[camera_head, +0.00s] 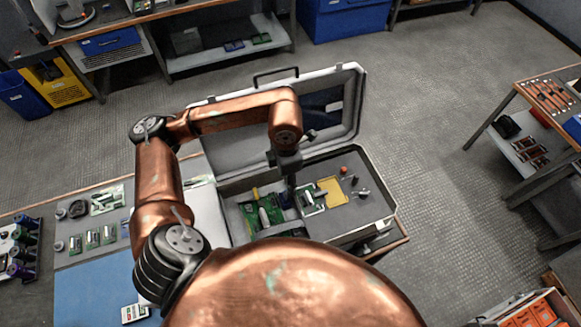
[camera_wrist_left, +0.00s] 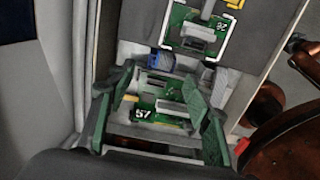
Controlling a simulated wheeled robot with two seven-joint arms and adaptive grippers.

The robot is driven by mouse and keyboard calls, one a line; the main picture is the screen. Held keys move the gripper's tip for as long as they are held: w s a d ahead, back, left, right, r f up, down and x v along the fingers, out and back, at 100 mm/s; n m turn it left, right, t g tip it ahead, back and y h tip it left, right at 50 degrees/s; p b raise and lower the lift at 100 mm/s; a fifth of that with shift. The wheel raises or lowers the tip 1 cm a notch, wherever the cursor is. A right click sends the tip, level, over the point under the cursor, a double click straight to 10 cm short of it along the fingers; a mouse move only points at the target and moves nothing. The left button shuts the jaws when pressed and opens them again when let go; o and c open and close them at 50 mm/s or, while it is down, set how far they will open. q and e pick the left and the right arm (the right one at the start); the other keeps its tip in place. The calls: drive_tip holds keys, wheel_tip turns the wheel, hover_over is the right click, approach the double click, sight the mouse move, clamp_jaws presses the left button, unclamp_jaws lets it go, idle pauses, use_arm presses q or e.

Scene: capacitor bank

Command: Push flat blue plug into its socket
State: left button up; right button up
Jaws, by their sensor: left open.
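A small blue block (camera_wrist_left: 160,61), which looks like the flat blue plug, lies by the upper edge of a green board marked 57 (camera_wrist_left: 150,108) in the left wrist view. A blue patch (camera_head: 285,200) also shows in the case in the head view. My left gripper (camera_wrist_left: 160,88) is open above board 57, its two fingers on either side, with the blue block just beyond the fingertips. In the head view the left gripper (camera_head: 290,187) points down into the case. I cannot tell whether it touches anything. The socket is not clearly visible. My right gripper is not in view.
The open case (camera_head: 378,205) has its lid (camera_head: 348,100) raised at the back. Another green board (camera_wrist_left: 197,38) sits in a white frame beyond the block. A yellow square (camera_head: 331,191) and small parts lie at the case's right. A tool table (camera_head: 545,95) stands far right.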

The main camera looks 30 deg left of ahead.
sight(285, 195)
use_arm(q)
drive_tip(key=s+f, duration=0.2)
drive_tip(key=f, duration=0.1)
drive_tip(key=shift+w+a+f+p, duration=0.1)
drive_tip(key=shift+f+p, duration=0.1)
drive_tip(key=shift+f, duration=0.4)
drive_tip(key=shift+w+a+f+p, duration=0.1)
drive_tip(key=shift+f+p, duration=0.05)
drive_tip(key=shift+f, duration=0.45)
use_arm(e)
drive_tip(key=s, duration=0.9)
use_arm(q)
drive_tip(key=shift+w+f, duration=0.35)
drive_tip(key=shift+f, duration=0.25)
drive_tip(key=shift+s+f, duration=0.2)
drive_tip(key=shift+f, duration=0.15)
drive_tip(key=shift+w, duration=0.1)
drive_tip(key=c, duration=1.1)
drive_tip(key=o, duration=0.5)
drive_tip(key=shift+c, duration=1)
drive_tip(key=c, duration=0.3)
drive_tip(key=shift+c, duration=0.5)
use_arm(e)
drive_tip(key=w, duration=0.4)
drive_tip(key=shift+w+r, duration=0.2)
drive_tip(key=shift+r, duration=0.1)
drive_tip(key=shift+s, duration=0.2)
